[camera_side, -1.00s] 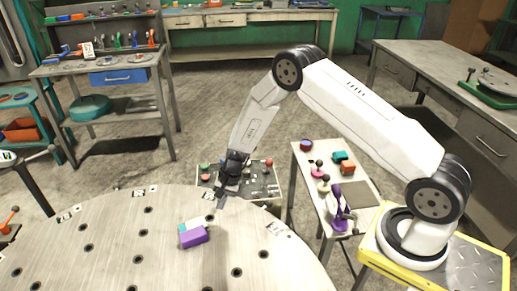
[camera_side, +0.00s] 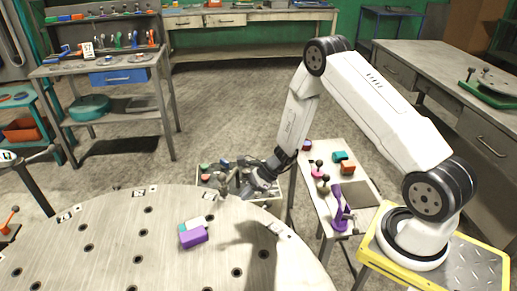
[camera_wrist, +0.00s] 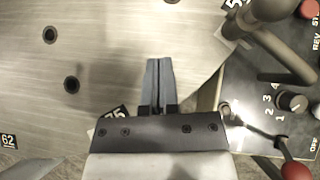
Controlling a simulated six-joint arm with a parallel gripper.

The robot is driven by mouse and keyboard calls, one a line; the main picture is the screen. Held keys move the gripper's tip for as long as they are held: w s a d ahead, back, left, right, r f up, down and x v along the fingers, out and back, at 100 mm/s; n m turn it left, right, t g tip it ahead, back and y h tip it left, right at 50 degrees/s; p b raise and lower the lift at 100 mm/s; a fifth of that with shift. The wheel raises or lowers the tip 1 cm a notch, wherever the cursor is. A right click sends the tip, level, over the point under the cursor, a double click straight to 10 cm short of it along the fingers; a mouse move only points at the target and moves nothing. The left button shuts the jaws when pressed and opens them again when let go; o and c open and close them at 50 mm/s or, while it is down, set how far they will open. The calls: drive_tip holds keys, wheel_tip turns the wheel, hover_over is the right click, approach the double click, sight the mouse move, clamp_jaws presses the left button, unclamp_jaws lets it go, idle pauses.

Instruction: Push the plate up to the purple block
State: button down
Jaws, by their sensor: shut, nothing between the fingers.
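A purple block (camera_side: 194,237) lies on the round metal table (camera_side: 110,250). A small white piece (camera_side: 196,222) and a teal piece (camera_side: 183,230) sit close behind it and at its left; I cannot tell whether they touch it. No clear plate shape shows, and I cannot tell which piece is the plate. My gripper (camera_side: 244,192) is over the table's far edge, to the right of and behind these pieces, tilted and apart from them. In the wrist view my gripper (camera_wrist: 160,62) is shut and empty above bare metal. The blocks are not in that view.
A control box (camera_wrist: 265,85) with knobs and levers stands just beyond the table's edge, close to my gripper. A side table (camera_side: 312,182) with a purple clamp-like tool (camera_side: 340,208) and small blocks stands at the right. The table top has holes and numbered tags, and is otherwise largely clear.

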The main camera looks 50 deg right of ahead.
sight(206, 221)
drive_tip(key=x, duration=1)
drive_tip(key=shift+a+f, duration=0.1)
drive_tip(key=shift+f, duration=0.1)
drive_tip(key=shift+w+a+r, duration=0.15)
drive_tip(key=shift+w+a, duration=0.45)
drive_tip(key=shift+a, duration=0.3)
drive_tip(key=shift+w+a, duration=0.45)
drive_tip(key=shift+a, duration=0.2)
drive_tip(key=shift+w+a, duration=0.1)
drive_tip(key=shift+w+a, duration=0.45)
drive_tip(key=shift+a, duration=0.25)
drive_tip(key=shift+s+d, duration=0.1)
drive_tip(key=shift+d, duration=0.05)
